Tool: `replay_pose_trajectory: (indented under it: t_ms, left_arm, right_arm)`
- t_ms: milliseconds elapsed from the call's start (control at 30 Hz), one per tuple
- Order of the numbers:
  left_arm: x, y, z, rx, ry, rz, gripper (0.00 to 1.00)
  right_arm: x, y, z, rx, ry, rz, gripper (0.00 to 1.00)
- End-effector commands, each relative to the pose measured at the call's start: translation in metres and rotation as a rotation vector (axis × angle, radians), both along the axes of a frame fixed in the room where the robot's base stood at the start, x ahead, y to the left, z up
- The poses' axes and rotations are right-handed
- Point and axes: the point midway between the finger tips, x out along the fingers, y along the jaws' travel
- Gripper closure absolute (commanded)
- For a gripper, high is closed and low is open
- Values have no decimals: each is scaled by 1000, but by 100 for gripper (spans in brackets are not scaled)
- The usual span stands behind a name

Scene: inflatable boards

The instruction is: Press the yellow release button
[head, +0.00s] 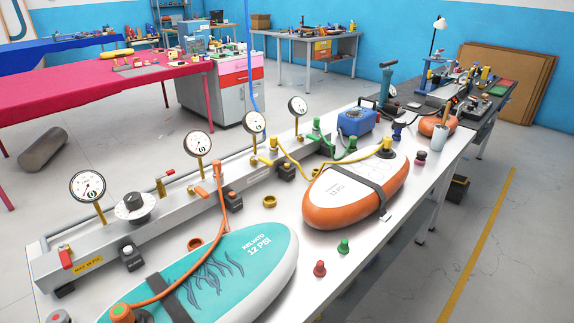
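A yellow-topped fitting (387,144) with a dark collar sits at the far end of the orange-and-white inflatable board (330,190). A yellow hose (320,173) runs to it from the grey manifold (150,222). I cannot tell whether this yellow top is the release button. Small dark boxes with knobs stand along the manifold's front, one near the yellow hose (285,170); their markings are too small to read. Neither of my grippers is in view.
A teal board (250,270) marked 12 PSI lies nearer, with an orange hose (224,205). Several dial gauges (198,144) rise from the manifold. A blue device (356,122) and a cup of tools (443,130) stand farther back. The white tabletop is clear around red and green caps (320,269).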

Motion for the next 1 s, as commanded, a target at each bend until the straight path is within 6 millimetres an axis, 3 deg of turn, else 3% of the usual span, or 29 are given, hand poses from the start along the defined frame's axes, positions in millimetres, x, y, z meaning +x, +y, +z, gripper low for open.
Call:
replay_pose_trajectory:
  t_ms: [67,400,1000]
  left_arm:
    - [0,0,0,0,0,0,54]
    - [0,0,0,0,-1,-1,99]
    - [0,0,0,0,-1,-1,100]
  right_arm:
    - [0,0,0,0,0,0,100]
    - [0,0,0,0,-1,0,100]
    - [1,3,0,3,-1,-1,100]
